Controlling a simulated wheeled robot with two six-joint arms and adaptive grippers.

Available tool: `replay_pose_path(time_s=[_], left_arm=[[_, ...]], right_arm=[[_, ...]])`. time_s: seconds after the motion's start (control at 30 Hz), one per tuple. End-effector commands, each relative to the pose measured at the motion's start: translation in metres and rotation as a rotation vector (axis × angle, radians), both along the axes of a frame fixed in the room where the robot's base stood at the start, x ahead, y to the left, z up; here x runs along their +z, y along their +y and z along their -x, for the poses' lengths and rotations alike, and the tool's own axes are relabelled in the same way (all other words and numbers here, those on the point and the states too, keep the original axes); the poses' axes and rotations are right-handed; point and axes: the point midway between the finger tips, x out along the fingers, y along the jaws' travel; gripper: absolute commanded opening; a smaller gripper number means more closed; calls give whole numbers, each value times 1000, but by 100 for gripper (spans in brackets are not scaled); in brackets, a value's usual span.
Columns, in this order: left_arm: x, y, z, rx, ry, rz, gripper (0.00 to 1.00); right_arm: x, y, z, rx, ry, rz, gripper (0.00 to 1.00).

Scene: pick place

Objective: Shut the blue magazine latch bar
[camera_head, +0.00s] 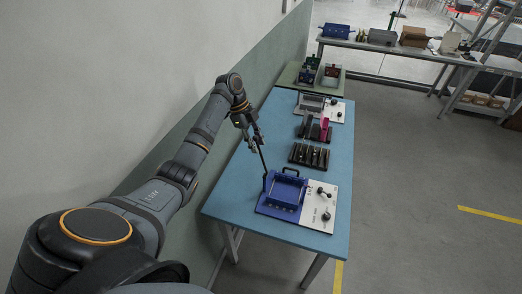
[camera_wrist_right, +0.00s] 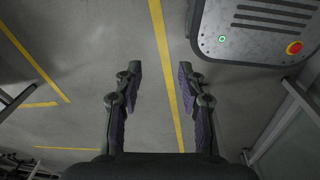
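The blue magazine (camera_head: 284,194) sits on a white-and-blue base plate near the front of the blue table. A blue bar (camera_head: 291,174) runs along its far edge; whether this is the latch bar, and whether it is shut, is too small to tell. My left gripper (camera_head: 257,143) is above the table, behind and left of the magazine. A thin dark rod (camera_head: 263,160) runs from its fingertips down to the magazine's far left corner. Whether the fingers grip the rod is unclear. My right gripper (camera_wrist_right: 161,84) is open and empty over the floor in the right wrist view.
The base plate's white panel (camera_head: 319,207) carries dark knobs right of the magazine. A black slotted rack (camera_head: 309,156) stands behind, with a pink item (camera_head: 325,123) farther back. A grey unit with a red button (camera_wrist_right: 294,47) is near my right gripper.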

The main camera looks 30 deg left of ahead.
Motion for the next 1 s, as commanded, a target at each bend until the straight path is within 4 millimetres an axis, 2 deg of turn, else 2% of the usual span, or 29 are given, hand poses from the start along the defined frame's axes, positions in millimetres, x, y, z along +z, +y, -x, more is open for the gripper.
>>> replay_pose_path(time_s=[0.03,0.23,0.57,0.8,1.0], left_arm=[[-5,-4,0,0,3,2,32],[-32,-14,-2,1,1,0,32],[-40,-16,-3,1,-2,-1,32],[-40,-16,-3,1,-2,-1,2],[-39,-16,-3,1,-2,-2,0]], right_arm=[[8,0,-3,0,-4,0,40],[16,-1,-17,2,-26,1,40],[15,-4,-10,2,-16,5,40],[15,-4,-10,3,-15,6,40],[15,-4,-10,3,-15,6,40]])
